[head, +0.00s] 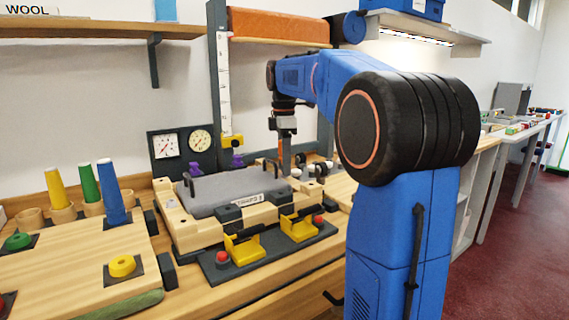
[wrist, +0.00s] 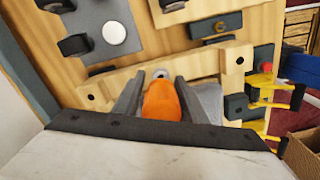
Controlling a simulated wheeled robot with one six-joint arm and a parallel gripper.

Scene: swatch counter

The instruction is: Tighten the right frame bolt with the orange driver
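The orange driver (wrist: 162,102) is between the two dark fingers of my gripper (wrist: 157,92) in the wrist view. The fingers close on its sides. In the head view my gripper (head: 286,138) points down over the back right of the wooden frame (head: 232,230), with the driver (head: 285,160) upright below it. A small round grey metal piece (wrist: 160,74) shows just past the driver at the wooden bar in the wrist view. I cannot tell whether it is the right frame bolt or part of the driver, nor whether the driver touches a bolt.
A grey pad (head: 225,188) with a handle lies in the frame. Two yellow clamps (head: 299,227) stand along the front. Two dial gauges (head: 166,145) stand behind. A pegboard with coloured cones (head: 111,190) is at left. My blue arm hides part of the right counter.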

